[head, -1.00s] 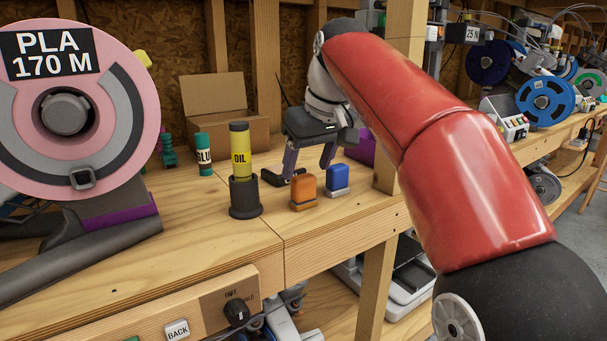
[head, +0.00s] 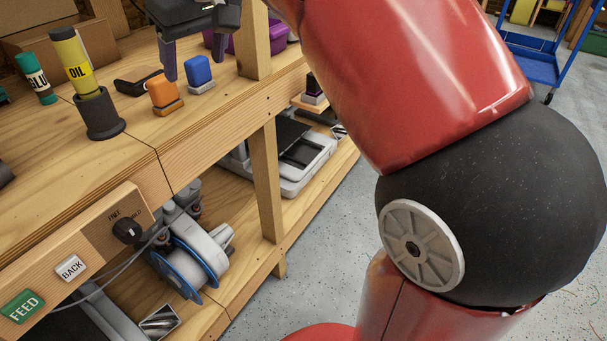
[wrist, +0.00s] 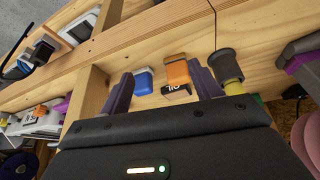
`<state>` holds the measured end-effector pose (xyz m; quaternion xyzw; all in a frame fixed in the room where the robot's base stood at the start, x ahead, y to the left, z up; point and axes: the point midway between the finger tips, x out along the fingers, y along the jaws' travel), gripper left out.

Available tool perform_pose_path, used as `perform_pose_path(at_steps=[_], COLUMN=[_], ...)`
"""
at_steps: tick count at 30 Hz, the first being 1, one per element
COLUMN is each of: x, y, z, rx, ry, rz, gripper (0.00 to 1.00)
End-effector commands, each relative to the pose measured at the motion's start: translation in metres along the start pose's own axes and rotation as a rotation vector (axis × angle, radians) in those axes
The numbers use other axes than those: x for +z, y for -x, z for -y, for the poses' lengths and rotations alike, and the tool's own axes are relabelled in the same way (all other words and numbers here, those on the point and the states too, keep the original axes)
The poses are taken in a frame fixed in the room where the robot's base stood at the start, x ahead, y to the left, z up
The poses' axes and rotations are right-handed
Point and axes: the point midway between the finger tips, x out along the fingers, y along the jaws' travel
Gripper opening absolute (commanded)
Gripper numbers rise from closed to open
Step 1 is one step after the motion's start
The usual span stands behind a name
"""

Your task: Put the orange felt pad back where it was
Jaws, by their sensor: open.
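My gripper (head: 196,66) is open and empty above and behind the pads. In the wrist view its fingers (wrist: 160,80) show on either side of the two pads. I cannot tell the exact height of the fingertips over the bench.
A yellow oil tube (head: 75,58) stands in a dark holder (head: 101,115) left of the orange pad. A flat black piece (head: 135,82) lies behind it. A glue stick (head: 37,77) stands farther left. A wooden post (head: 254,42) rises right of the pads.

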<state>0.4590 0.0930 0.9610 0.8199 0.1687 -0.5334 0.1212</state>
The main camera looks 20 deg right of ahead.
Motion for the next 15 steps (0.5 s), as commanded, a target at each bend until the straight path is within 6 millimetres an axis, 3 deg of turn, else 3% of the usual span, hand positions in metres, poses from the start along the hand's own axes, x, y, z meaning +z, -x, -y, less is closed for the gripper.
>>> perform_pose_path(at_steps=[1,9,15], x=[0.027,0.164,0.247], y=[-0.004,-0.060,-0.107], z=[-0.003,-0.013,-0.010], rx=[0.022,0.118,0.155], ry=[-0.041,-0.243,-0.347], rz=[-0.005,-0.041,-0.066], gripper=[0.63,0.63,0.63])
